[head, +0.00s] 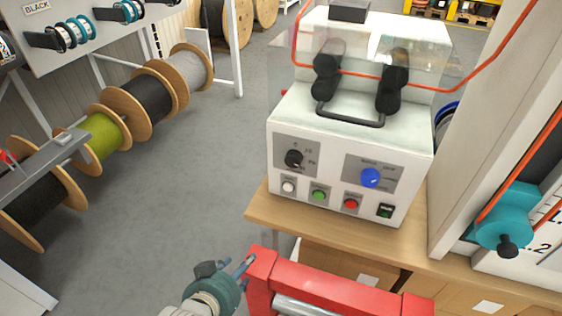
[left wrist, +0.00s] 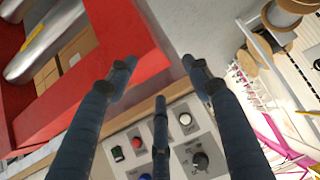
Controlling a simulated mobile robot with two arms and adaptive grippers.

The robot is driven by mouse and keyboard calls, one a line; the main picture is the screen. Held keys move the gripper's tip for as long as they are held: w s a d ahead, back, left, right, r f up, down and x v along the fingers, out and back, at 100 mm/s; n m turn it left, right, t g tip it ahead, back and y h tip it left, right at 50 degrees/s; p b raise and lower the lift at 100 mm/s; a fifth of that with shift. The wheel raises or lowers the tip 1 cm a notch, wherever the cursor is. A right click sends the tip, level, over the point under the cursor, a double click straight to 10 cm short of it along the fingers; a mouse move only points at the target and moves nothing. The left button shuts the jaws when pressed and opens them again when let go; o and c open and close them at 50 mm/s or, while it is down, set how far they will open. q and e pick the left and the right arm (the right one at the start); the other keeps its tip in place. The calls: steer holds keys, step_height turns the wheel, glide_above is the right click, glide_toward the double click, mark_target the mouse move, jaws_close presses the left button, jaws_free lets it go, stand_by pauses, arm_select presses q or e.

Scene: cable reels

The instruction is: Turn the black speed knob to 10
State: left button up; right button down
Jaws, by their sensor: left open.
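The black speed knob (head: 293,158) is on a grey plate at the left of the white machine's (head: 420,150) front panel. Numbers are printed around it, too small to read surely, and I cannot tell which one it points at. In the left wrist view the black knob (left wrist: 200,160) shows at the lower right, beyond the fingers. My left gripper (head: 236,268) is open and empty, below and left of the panel, apart from the knob. Its spread fingers also show in the left wrist view (left wrist: 160,74). My right gripper is not in view.
A blue knob (head: 370,178) sits right of the black one, with a row of buttons below, including green (head: 319,195) and red (head: 351,203). A red frame (head: 340,287) stands close beside my left gripper. Cable reels (head: 150,100) stand left; the floor between is clear.

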arm_select(q)
steer(key=w+d+r+t+h, duration=0.1)
steer(key=w+d+r+t, duration=0.3)
steer(key=r, duration=0.4)
steer(key=m+t+h, duration=0.2)
steer(key=t, duration=0.2)
glide_toward(292, 161)
steer(key=p+x, duration=0.2)
steer(key=x, duration=0.5)
steer(key=shift+w, duration=0.15)
steer(key=shift+x, duration=0.75)
steer(key=shift+f, duration=0.1)
steer(key=shift+c, duration=0.3)
steer(key=c, duration=1.1)
